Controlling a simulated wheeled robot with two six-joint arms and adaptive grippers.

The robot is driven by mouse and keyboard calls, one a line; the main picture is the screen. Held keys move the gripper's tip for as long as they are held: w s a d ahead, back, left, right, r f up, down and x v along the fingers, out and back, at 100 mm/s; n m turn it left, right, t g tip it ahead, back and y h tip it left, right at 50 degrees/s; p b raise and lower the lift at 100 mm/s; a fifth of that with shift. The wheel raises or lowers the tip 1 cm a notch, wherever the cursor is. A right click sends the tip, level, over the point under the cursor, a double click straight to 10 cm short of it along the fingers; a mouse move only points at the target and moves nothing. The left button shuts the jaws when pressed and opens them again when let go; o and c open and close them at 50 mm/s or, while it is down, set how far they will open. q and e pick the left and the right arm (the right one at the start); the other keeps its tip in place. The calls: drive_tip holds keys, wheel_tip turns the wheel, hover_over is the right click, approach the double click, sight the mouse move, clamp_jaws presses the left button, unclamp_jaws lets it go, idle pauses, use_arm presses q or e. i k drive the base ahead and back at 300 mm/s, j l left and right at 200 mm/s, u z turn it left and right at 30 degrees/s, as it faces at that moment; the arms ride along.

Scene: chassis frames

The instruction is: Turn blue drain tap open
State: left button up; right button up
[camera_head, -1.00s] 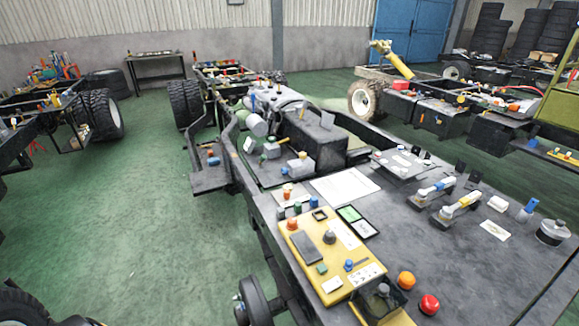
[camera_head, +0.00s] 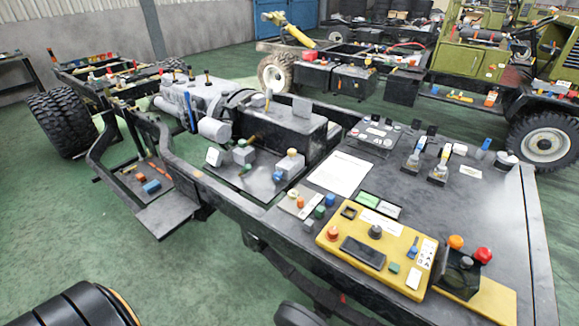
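Several small blue parts show on the chassis frame, and I cannot tell for sure which is the drain tap. A blue block (camera_head: 151,187) sits on the low side step at the left, beside a small orange-red part (camera_head: 141,177). Another small blue part (camera_head: 278,175) is on the dark tray below the engine block. An upright blue lever (camera_head: 187,112) stands by the grey cylinder. Neither of my grippers is in view.
A yellow control panel (camera_head: 345,266) with knobs sits on the near end of the dark chassis deck (camera_head: 478,210). A black ribbed round thing (camera_head: 75,308) fills the lower left corner. Green floor (camera_head: 60,215) is clear left of the chassis. Another chassis with a wheel (camera_head: 277,74) stands behind.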

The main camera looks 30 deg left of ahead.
sight(277, 176)
drive_tip(key=j, duration=1.05)
drive_tip(key=i+j+z, duration=0.1)
drive_tip(key=j, duration=0.95)
drive_tip(key=i, duration=0.05)
